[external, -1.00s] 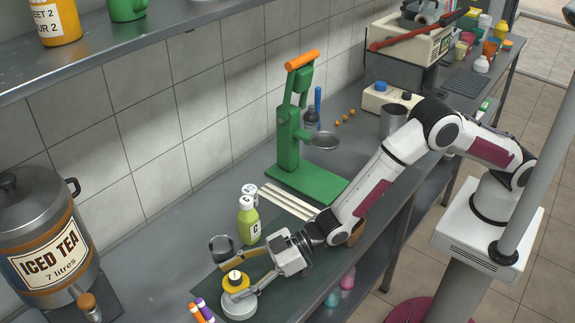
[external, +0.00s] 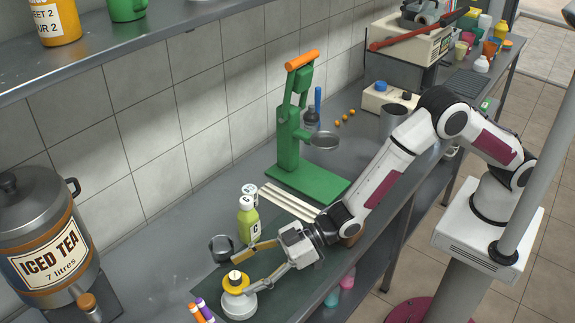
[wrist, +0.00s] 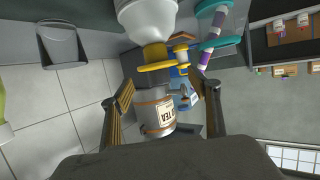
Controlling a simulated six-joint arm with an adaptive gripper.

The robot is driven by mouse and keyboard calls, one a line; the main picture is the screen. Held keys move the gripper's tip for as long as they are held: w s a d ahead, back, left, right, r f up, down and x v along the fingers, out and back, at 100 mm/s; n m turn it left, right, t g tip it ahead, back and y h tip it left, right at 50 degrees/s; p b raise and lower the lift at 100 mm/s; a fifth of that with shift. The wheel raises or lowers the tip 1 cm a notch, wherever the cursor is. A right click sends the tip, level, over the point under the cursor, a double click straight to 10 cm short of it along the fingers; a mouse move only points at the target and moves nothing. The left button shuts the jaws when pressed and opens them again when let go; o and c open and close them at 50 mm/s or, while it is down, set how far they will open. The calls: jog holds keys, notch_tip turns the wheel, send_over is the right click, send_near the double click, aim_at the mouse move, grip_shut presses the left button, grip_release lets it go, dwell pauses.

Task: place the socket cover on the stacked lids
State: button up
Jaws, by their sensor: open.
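The yellow socket cover (external: 236,284) has a wide round flange and a pale top with a dark centre. It sits on the white stacked lids (external: 238,304) at the front left of the counter and looks upright. In the wrist view, which is upside down, the cover's yellow flange (wrist: 157,67) shows ahead of the fingers, with the white lids (wrist: 146,18) above it in the picture. My gripper (external: 243,273) is open, its fingers apart on either side of the cover's line. Where the cover meets the lids is partly hidden in the external view.
A dark metal cup (external: 222,249) stands close to the upper finger. Green bottles (external: 248,222) stand behind the gripper. Purple and orange markers (external: 202,311) lie left of the lids. The green press (external: 291,150) and iced tea dispenser (external: 45,245) stand farther off.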

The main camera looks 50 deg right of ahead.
jog(key=v, duration=0.8)
jog(key=shift+s+d+r, duration=0.15)
jog(key=shift+s+d, duration=0.05)
jog(key=shift+d, duration=0.05)
jog(key=shift+d, duration=0.1)
dwell(0.8)
jog(key=w+d+r+m+t+h, duration=0.1)
jog(key=w+d+r+h, duration=0.2)
jog(key=d, duration=0.5)
jog(key=w+d+r+m+h, duration=0.1)
jog(key=w+d+r+m, duration=0.15)
jog(key=d+r, duration=0.4)
jog(key=w+d+r+m+t+h, duration=0.15)
jog(key=w+d, duration=0.25)
jog(key=d, duration=0.6)
jog(key=s+d+r+m+h, duration=0.1)
jog(key=d+r+h, duration=0.15)
jog(key=d, duration=0.75)
jog(key=s+d+r+m+g+h, duration=0.15)
jog(key=s+d, duration=0.25)
jog(key=d, duration=0.4)
jog(key=s+d+r+m+h, duration=0.1)
jog(key=s+d+m, duration=0.1)
jog(key=s+d, duration=0.45)
jog(key=s+d+f+m+g+h, duration=0.1)
jog(key=s+d+m+g, duration=0.1)
jog(key=s+d, duration=0.9)
jog(key=shift+s+h, duration=0.35)
jog(key=shift+s, duration=0.7)
